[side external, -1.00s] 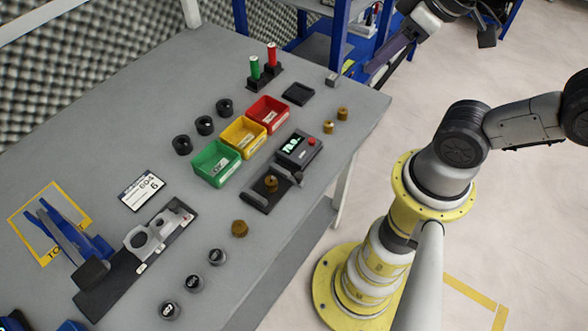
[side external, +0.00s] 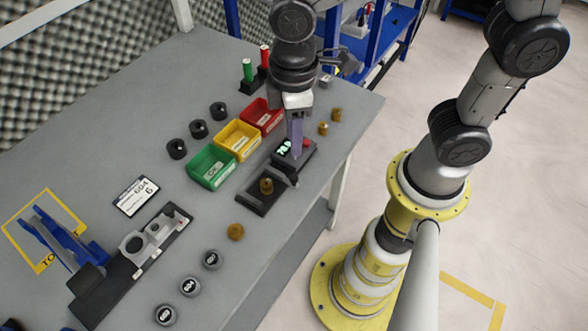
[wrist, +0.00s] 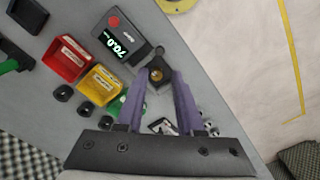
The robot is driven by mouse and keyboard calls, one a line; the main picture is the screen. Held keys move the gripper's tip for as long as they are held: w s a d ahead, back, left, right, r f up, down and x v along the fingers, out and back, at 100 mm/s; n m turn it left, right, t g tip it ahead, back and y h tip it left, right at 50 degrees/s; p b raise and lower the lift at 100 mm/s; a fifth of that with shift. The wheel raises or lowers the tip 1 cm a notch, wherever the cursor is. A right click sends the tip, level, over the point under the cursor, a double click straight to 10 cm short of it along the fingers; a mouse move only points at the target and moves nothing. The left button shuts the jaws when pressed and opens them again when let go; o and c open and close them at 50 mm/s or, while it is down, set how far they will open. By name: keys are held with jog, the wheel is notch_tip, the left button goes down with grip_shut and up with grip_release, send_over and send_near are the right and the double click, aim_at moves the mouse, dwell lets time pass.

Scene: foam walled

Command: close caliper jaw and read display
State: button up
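The caliper gauge is a black unit (side external: 309,158) with a lit green display and a red button, on a dark base plate (side external: 249,203). In the wrist view the display (wrist: 118,48) reads about 70.0, turned around. A dark jaw piece (wrist: 158,51) stands beside a brass part (side external: 266,186), which sits on the base plate. The brass part also shows in the wrist view (wrist: 156,75). My gripper (wrist: 159,73) is open, its purple fingers apart and empty, above the gauge. In the side view the fingers (side external: 297,152) partly cover the display; contact cannot be told.
Green (side external: 211,167), yellow (side external: 238,141) and red (side external: 262,117) bins stand left of the gauge. Brass parts (side external: 323,128) lie behind it and another (side external: 236,232) in front. A black fixture (side external: 130,265) and labelled round weights (side external: 190,286) stand nearer the camera.

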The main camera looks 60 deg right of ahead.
aim_at(294, 177)
notch_tip(294, 177, down, 11)
jog(key=shift+f, duration=0.15)
dwell(0.4)
